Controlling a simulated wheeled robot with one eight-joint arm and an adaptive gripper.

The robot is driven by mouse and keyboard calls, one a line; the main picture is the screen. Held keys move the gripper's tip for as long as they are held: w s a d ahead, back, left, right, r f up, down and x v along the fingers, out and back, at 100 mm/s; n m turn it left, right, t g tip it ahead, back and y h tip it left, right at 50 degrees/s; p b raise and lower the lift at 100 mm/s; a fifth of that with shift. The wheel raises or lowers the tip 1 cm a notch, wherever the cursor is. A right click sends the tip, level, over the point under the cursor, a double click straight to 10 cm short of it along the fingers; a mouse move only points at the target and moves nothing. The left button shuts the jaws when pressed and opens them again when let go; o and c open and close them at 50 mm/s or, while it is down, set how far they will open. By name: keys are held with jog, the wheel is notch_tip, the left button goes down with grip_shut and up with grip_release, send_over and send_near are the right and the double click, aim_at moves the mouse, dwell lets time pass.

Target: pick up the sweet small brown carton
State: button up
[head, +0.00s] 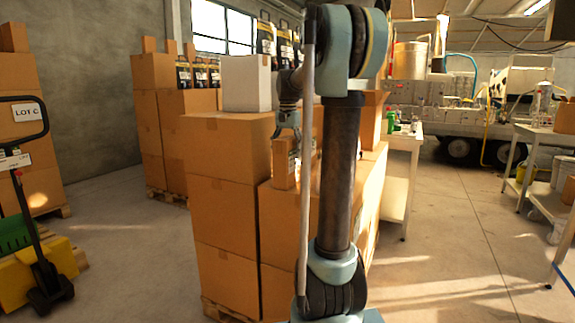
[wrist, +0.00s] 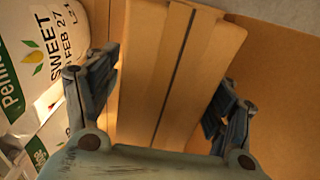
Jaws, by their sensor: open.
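The small brown carton (head: 284,171) stands on the lower brown boxes, beside a taller box stack, with its right part hidden behind my arm. In the wrist view, a brown carton top (wrist: 165,75) with a dark lengthwise seam lies between my fingers. My gripper (head: 287,128) is above the small carton, pointing down. In the wrist view my gripper (wrist: 167,85) is open, one finger on each side of the carton, with no clear contact. A white surface printed "SWEET FEB 27" (wrist: 45,45) is left of the carton; whose label it is, I cannot tell.
A tall brown box stack (head: 225,150) with a white box (head: 246,83) on top stands just left of my gripper. More stacked boxes (head: 155,120) are behind. A pallet jack (head: 35,220) stands at the left. The floor at the right is open before a table (head: 405,140).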

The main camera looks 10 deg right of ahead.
jog(key=shift+f, duration=0.3)
grip_shut()
